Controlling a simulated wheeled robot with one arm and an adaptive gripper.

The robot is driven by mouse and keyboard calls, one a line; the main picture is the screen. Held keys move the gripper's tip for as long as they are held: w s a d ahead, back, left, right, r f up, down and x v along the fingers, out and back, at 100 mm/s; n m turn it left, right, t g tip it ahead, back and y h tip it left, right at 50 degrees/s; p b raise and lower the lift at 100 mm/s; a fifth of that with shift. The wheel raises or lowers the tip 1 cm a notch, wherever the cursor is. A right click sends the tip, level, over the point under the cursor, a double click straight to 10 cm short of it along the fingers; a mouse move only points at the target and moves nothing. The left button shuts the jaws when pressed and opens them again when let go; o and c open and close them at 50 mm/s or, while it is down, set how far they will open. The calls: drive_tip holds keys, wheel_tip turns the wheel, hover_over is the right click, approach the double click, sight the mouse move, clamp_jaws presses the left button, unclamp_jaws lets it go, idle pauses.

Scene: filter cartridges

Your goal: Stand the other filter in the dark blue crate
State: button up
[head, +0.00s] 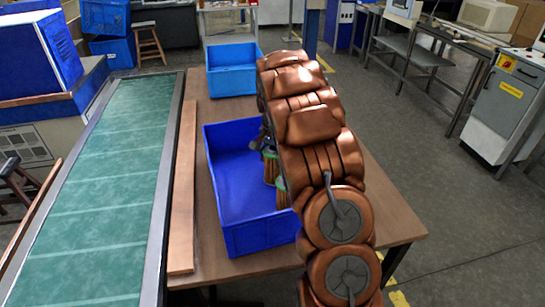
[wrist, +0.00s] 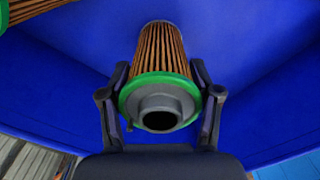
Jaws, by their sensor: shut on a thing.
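The dark blue crate (head: 235,240) stands on the brown table, left of my arm. My gripper (wrist: 160,84) is shut on a filter (wrist: 160,50) with brown pleats, a green rim and a grey hollow end cap facing the wrist camera. In the head view my gripper (head: 266,143) is partly hidden by my arm, over the crate's right part. The held filter (head: 270,168) looks roughly upright inside the crate walls; I cannot tell whether it touches the floor. Another filter (head: 281,192) is close by in the crate, partly hidden; its edge shows in the wrist view (wrist: 30,8).
A lighter blue crate (head: 232,82) stands behind on the same table (head: 395,215). A wooden strip (head: 184,200) and a green conveyor (head: 95,190) run along the left. The dark blue crate's left part is empty. My arm hides much of the table's right part.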

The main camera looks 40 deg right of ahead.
drive_tip(key=shift+f, duration=0.1)
drive_tip(key=o, duration=1.2)
wheel_tip(320, 180, up, 10)
drive_tip(key=shift+w+r+b, duration=0.1)
drive_tip(key=shift+b, duration=1.1)
drive_tip(key=shift+r, duration=1.05)
